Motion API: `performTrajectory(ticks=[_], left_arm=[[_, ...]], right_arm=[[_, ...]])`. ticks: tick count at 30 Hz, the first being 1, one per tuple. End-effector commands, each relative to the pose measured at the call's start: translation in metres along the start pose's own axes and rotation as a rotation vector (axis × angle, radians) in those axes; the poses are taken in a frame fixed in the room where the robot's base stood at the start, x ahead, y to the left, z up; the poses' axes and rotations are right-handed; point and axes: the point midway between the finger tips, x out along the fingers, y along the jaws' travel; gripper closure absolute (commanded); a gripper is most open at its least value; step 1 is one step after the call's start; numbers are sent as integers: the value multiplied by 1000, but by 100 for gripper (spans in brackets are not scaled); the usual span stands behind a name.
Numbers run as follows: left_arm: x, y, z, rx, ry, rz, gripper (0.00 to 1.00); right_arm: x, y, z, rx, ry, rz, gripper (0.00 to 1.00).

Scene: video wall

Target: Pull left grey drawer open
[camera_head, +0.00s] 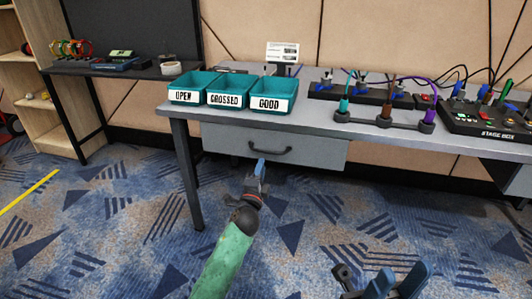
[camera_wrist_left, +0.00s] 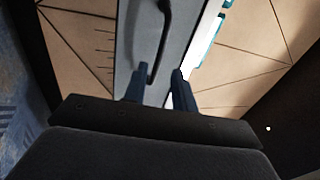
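The left grey drawer (camera_head: 325,153) sits under the tabletop, and its front looks flush and closed. Its dark bar handle (camera_head: 270,150) is on the front. My left gripper (camera_head: 260,168) is just in front of and below the handle in the head view. In the left wrist view, the gripper (camera_wrist_left: 159,76) is open, with two dark blue fingers apart. The handle (camera_wrist_left: 163,40) runs up ahead of the gap, its near end close to the left finger; contact is unclear. My right gripper (camera_head: 396,279) is at the bottom edge, partly cut off, its blue fingers apart and empty.
Teal bins (camera_head: 226,90) labelled OPEN, CROSSED and GOOD stand on the table above the drawer. A table leg (camera_head: 187,170) is left of the drawer. Cabled boxes (camera_head: 385,107) stand to the right. The carpet (camera_head: 120,225) in front is clear.

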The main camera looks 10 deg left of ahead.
Motion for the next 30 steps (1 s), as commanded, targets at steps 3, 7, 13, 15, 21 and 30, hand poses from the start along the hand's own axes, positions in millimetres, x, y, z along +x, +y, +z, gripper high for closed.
performTrajectory(ticks=[3, 7, 13, 15, 21, 30], left_arm=[[4, 0, 0, 19, -1, 1, 73], [16, 0, 1, 19, -2, 1, 73], [42, 1, 1, 19, -3, 1, 73], [52, 0, 1, 18, -3, 1, 73], [70, 1, 1, 17, -3, 2, 73], [78, 0, 1, 17, -3, 3, 73]], right_arm=[[0, 0, 1, 1, -3, 0, 64], [-1, 0, 1, 4, -3, 1, 64], [-3, -1, 2, 11, -1, 4, 64], [-4, -1, 2, 13, -1, 5, 64], [-5, -2, 2, 19, 1, 7, 64], [-5, -2, 2, 21, 0, 8, 64]])
